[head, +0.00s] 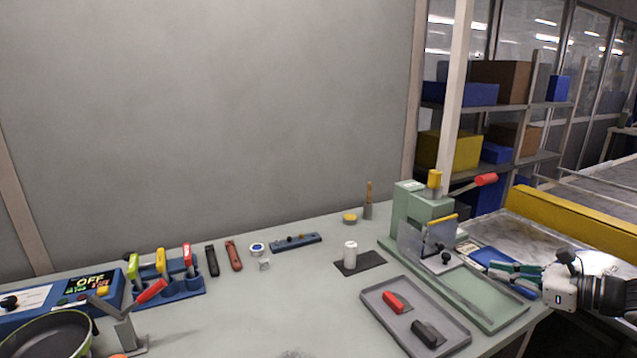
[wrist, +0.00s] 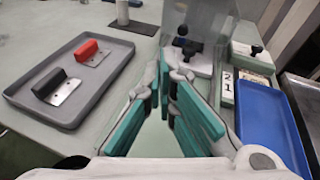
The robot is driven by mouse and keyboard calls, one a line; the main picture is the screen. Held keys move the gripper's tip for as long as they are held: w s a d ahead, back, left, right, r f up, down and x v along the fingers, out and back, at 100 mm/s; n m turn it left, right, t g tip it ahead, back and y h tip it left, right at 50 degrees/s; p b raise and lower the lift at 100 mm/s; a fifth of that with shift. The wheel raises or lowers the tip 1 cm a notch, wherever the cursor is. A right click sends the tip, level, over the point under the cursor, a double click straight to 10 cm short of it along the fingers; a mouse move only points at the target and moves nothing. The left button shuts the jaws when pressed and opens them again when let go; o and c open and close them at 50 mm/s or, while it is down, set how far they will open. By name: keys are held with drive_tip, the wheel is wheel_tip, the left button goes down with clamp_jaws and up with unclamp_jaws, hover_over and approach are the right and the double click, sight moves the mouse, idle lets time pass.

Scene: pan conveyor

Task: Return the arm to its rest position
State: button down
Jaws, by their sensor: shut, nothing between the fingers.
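My gripper (head: 517,270) is at the right of the head view, above the right edge of the workbench beside the green press machine (head: 410,215). Its teal-padded fingers also show in the wrist view (wrist: 170,75), with the tips close together and nothing between them. The gripper is apart from the tray, the machine and the blue tray below it. The rest of my arm runs out of the head view at the right edge.
A grey tray (head: 372,296) holds a red-handled piece (head: 396,302) and a black-handled piece (head: 428,334). A blue tray (wrist: 266,118) lies right of the machine. A pan (head: 50,338) and control box (head: 92,290) stand at left. The bench (head: 250,318) is clear mid-front.

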drive_tip(key=s+a+r+n+g+p, duration=0.1)
drive_tip(key=s+a+r+n+g, duration=0.25)
drive_tip(key=a, duration=0.35)
drive_tip(key=s+a+r+n+g+h+p, duration=0.1)
drive_tip(key=s+a+r+n+g+p, duration=0.1)
drive_tip(key=s+a+r+n, duration=0.4)
drive_tip(key=s+a+r+n+g+p, duration=0.1)
drive_tip(key=s+a+r+n+g, duration=0.2)
drive_tip(key=a, duration=0.5)
drive_tip(key=s+a+r+n+h+p, duration=0.2)
drive_tip(key=s+r+n+h, duration=0.2)
drive_tip(key=s+n, duration=0.3)
drive_tip(key=s+a+r+n+h+p, duration=0.2)
drive_tip(key=s+n, duration=0.6)
drive_tip(key=s, duration=0.4)
wheel_tip(320, 180, up, 4)
drive_tip(key=shift+s+f+t+h+p, duration=0.3)
drive_tip(key=shift+h+p, duration=0.3)
drive_tip(key=shift+h, duration=0.4)
